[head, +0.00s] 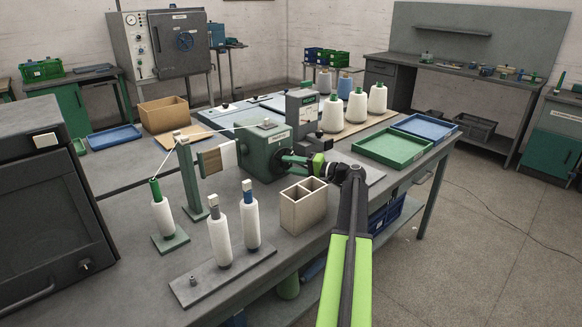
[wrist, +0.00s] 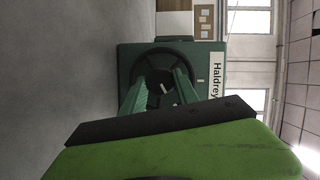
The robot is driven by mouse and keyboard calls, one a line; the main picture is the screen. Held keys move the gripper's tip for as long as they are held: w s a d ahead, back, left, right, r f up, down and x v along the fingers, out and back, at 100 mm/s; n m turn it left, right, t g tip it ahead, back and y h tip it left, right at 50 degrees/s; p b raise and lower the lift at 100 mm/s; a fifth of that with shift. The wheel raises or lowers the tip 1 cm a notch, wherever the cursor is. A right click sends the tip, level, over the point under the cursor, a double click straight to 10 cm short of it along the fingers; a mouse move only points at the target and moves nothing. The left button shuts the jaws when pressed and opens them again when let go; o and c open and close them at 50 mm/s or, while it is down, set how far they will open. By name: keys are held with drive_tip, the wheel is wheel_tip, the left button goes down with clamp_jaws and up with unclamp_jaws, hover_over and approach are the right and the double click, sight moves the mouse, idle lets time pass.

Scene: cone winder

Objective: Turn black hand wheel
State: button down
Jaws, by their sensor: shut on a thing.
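The green winder housing (head: 262,150) stands on the bench, and its labelled face (wrist: 212,55) fills the middle of the wrist view. My gripper (head: 290,160) reaches the right side of the housing from the front right. In the wrist view its two green fingers run towards the wheel, one on each side, and are shut on it. Much of the wheel is hidden by the fingers and, in the head view, by the gripper body.
A beige divided box (head: 303,208) stands just in front of the gripper. White yarn bobbins (head: 220,240) stand on a grey board at front left. Cones (head: 357,108) stand behind, with green (head: 390,147) and blue (head: 424,127) trays to the right.

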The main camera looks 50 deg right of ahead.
drive_tip(key=c, duration=0.9)
unclamp_jaws()
drive_tip(key=shift+s, duration=0.1)
drive_tip(key=p+v, duration=0.1)
drive_tip(key=v, duration=1.6)
drive_tip(key=shift+s, duration=0.15)
drive_tip(key=shift+f, duration=0.1)
